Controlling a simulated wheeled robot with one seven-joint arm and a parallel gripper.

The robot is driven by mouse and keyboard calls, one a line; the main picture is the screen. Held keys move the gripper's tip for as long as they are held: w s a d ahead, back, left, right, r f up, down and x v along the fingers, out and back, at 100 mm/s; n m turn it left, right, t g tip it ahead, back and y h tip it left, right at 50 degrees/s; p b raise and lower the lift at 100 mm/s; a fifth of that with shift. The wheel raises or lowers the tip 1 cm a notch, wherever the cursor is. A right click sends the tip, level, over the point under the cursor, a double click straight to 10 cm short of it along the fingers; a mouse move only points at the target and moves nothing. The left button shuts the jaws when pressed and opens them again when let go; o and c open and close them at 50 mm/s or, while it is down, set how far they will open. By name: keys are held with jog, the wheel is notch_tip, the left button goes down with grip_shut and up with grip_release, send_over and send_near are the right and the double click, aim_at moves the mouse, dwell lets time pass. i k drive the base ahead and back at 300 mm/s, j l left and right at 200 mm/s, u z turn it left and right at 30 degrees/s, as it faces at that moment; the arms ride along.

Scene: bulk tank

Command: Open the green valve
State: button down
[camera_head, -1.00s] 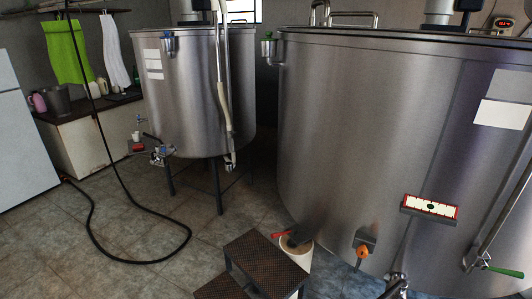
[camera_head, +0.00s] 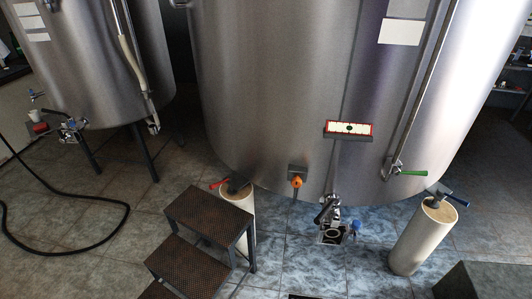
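The green valve is a green lever handle (camera_head: 413,173) at the lower right of the large steel tank (camera_head: 270,90). The handle points to the right, roughly level. It joins a metal fitting (camera_head: 391,170) at the foot of a slanting pipe (camera_head: 428,80) on the tank wall. My gripper is not in view, and nothing touches the handle.
A white cylinder with a blue handle (camera_head: 420,238) stands below the green lever. A steel outlet fitting (camera_head: 332,215) sticks out low on the tank. A smaller tank (camera_head: 90,60) and a black hose (camera_head: 125,215) are at left.

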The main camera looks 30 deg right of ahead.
aim_at(416, 173)
jog(key=k+j+z, duration=0.1)
jog(key=z, duration=1.25)
jog(key=i+l+z, duration=0.45)
jog(key=i+l, duration=0.45)
jog(key=l, duration=0.1)
